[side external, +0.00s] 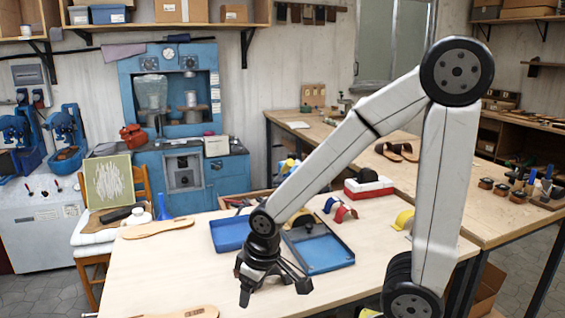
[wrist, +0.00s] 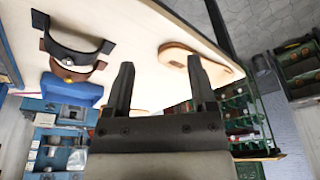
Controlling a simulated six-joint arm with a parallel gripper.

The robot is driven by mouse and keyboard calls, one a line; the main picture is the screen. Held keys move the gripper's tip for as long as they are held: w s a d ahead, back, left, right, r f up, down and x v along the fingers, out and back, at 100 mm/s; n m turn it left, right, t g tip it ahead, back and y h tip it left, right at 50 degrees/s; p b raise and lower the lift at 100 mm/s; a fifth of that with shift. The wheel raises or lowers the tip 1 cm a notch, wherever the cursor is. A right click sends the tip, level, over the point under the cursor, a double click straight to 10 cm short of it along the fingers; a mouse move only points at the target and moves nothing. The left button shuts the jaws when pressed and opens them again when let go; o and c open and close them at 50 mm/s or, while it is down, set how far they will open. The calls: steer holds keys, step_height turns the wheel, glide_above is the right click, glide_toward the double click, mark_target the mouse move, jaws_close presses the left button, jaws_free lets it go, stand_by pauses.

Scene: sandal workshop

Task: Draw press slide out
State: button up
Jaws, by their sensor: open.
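My gripper (side external: 274,292) is open and empty, low over the front part of the pale wooden table in the side view; its two dark fingers also stand apart in the wrist view (wrist: 160,85). A blue tray-like piece (side external: 328,256) lies right of and behind my gripper, with a dark part (side external: 303,223) at its back. Another blue tray (side external: 230,238) lies behind my gripper, partly hidden by my wrist. I cannot tell which piece is the press slide. The wrist view shows a black arched piece (wrist: 72,52) left of the fingers, apart from them.
Wooden sole shapes lie at the table's left (side external: 158,228) and front edge (side external: 190,313). Small coloured straps (side external: 340,210) and a red-and-white box (side external: 368,187) stand at the back right. A blue machine (side external: 180,160) stands behind. The table's front left is mostly clear.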

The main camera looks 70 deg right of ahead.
mark_target(309, 225)
steer(key=w+d+r+m+g+h, duration=0.2)
steer(key=d+m+g+h, duration=0.15)
steer(key=d+m, duration=1.7)
steer(key=d+f, duration=0.1)
steer(key=f, duration=0.1)
steer(key=d+f+n, duration=0.1)
steer(key=d+f, duration=0.1)
steer(key=d+f+n+t+h, duration=0.1)
steer(key=f, duration=0.1)
steer(key=shift+s+d+f+n, duration=0.2)
steer(key=shift+f+n, duration=0.05)
steer(key=shift+f, duration=0.15)
steer(key=d, duration=1.2)
steer(key=shift+d+f, duration=0.2)
steer(key=shift+f, duration=0.35)
